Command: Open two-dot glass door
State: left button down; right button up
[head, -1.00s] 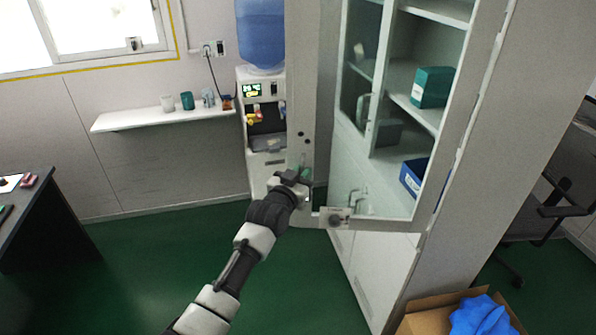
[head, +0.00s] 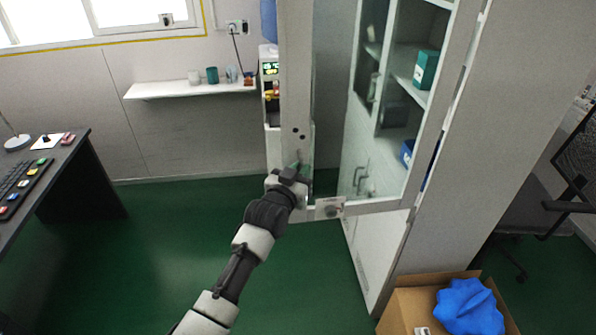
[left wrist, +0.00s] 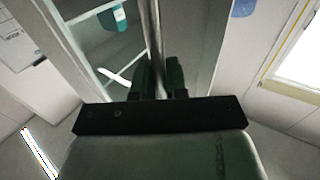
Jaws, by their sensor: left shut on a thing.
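The glass door (head: 296,100) has a pale frame with two dark dots on its left stile. It stands swung out from the tall cabinet (head: 465,150), and shelves show through its glass. My left gripper (head: 296,172) is at the lower part of that stile, below the dots, shut on the door's handle. The fingers hide most of the handle in the head view. In the left wrist view the dark fingers (left wrist: 159,76) close around a thin upright handle bar (left wrist: 154,35), with the glass behind. My right gripper is not in view.
A cardboard box (head: 405,305) with a blue cloth (head: 468,305) stands on the floor by the cabinet. A black chair (head: 575,190) is at the right, a desk (head: 75,160) at the left. The water cooler (head: 272,140) is partly behind the door. Green floor between is clear.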

pick_arm(q)
jog(key=c, duration=1.4)
grip_release()
jog(key=shift+d+r, duration=0.15)
jog(key=shift+o, duration=1.2)
jog(key=shift+d, duration=0.1)
jog(key=b+v, duration=0.2)
jog(key=v, duration=0.8)
jog(key=shift+s, duration=0.4)
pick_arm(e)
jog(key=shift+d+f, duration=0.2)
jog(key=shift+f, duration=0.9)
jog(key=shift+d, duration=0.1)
